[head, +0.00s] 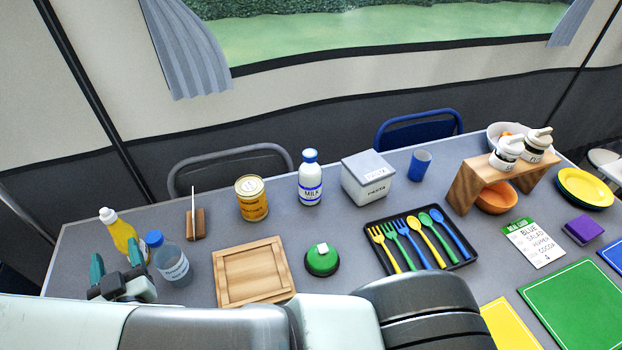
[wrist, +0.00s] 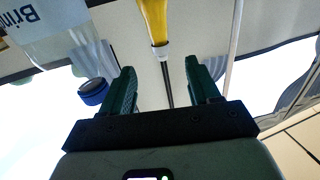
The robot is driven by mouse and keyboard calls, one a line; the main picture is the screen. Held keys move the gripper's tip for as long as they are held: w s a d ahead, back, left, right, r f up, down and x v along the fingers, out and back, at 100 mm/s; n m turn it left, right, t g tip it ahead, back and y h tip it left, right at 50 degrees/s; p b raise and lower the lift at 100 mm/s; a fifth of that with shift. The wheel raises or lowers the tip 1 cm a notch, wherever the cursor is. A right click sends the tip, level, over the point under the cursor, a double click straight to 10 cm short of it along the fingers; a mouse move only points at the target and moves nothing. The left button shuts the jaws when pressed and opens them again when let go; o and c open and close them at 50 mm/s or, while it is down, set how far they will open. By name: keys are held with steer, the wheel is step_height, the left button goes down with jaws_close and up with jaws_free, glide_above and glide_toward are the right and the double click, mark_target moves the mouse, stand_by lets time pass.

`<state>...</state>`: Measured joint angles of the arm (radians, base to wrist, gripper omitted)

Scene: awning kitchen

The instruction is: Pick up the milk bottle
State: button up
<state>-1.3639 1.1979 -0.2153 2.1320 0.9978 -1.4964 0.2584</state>
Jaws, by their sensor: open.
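The milk bottle (head: 310,180) is white with a blue cap and a blue-banded MILK label. It stands upright on the grey table (head: 340,215), between a yellow tin and a grey lidded box. My gripper (head: 118,268) is at the table's left end, well left of the milk bottle and apart from it. Its two green fingers are spread and empty, as the wrist view also shows (wrist: 160,82). The milk bottle does not show in the wrist view.
Near my gripper stand a clear blue-capped bottle (head: 172,264) and a yellow bottle (head: 122,232). A wooden tray (head: 222,278), a green button (head: 322,260) and a cutlery tray (head: 384,272) lie in front. The yellow tin (head: 252,203) and grey box (head: 366,185) flank the milk bottle.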

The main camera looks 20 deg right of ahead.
steer(key=shift+o, duration=0.6)
